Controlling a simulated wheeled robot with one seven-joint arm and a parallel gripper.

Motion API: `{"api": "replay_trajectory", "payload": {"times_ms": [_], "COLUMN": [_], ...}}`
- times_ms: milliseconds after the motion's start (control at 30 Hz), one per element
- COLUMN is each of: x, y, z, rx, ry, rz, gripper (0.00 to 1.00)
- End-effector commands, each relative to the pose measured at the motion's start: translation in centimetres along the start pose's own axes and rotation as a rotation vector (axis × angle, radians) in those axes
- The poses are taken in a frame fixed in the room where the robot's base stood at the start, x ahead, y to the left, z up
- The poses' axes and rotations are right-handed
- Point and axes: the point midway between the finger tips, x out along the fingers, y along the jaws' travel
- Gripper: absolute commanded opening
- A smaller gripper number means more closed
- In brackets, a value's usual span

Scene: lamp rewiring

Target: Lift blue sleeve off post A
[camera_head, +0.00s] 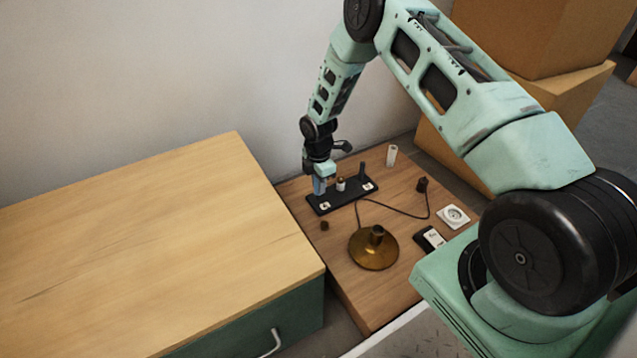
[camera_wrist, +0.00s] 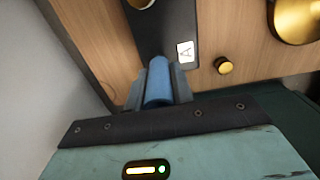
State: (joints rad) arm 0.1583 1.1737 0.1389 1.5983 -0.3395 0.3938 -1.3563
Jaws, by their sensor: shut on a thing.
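The blue sleeve (camera_head: 318,186) is at the left end of the black post board (camera_head: 358,195), the end marked A in the wrist view. My gripper (camera_head: 322,178) is above that end, pointing down. In the wrist view the blue sleeve (camera_wrist: 158,82) sits between the grey fingers of my gripper (camera_wrist: 157,95), which are shut on it. The A label (camera_wrist: 185,52) lies beside it on the board. Post A itself is hidden by the sleeve and fingers. I cannot tell whether the sleeve is still around the post or clear of it.
A white-sided piece (camera_head: 340,185) and a dark post (camera_head: 362,170) stand on the board, right of my gripper. A brass lamp base (camera_head: 373,252), a small knob (camera_head: 325,226), a white cylinder (camera_head: 392,155) and a white round fitting (camera_head: 453,216) stand nearby. A higher cabinet (camera_head: 150,240) is left.

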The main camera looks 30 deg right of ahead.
Motion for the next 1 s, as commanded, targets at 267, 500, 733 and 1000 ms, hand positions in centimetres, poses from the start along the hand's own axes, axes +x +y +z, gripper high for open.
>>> {"api": "replay_trajectory", "payload": {"times_ms": [267,500,733,1000], "x": [-3.1,-5.4,-7.4,-7.4], "y": [0.0,0.0,0.0,0.0], "z": [0.0,0.0,0.0,0.0], "rx": [0.001,0.001,0.0,0.0], "ry": [0.0,0.001,0.0,0.0], "rz": [0.001,0.001,0.001,0.0], "gripper": [0.03,0.03,0.03,0.03]}}
